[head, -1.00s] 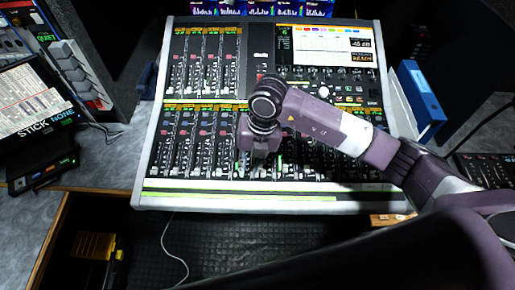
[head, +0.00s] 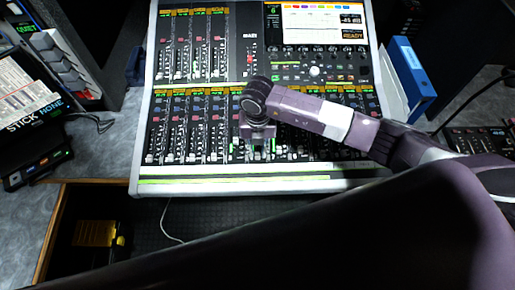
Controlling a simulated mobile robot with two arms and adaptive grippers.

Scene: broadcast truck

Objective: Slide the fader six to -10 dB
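The mixing console (head: 230,180) fills the middle of the head view, with a lower row of several fader strips and a shorter upper left row. My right gripper (head: 257,152) points down over the middle of the lower row, at the lower part of the strips. It hides the strip beneath it, so I cannot tell which fader it touches or how far its fingers are apart. The console screen (head: 310,22) shows a 6 at its left and a dB readout at its right too small to read surely, above the word READY. My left gripper is out of view.
A blue binder (head: 413,75) stands right of the console. A labelled unit (head: 28,110) and grey slotted holders (head: 62,68) stand at the left. A smaller panel (head: 475,140) lies at the right. My own dark arm link crosses the foreground.

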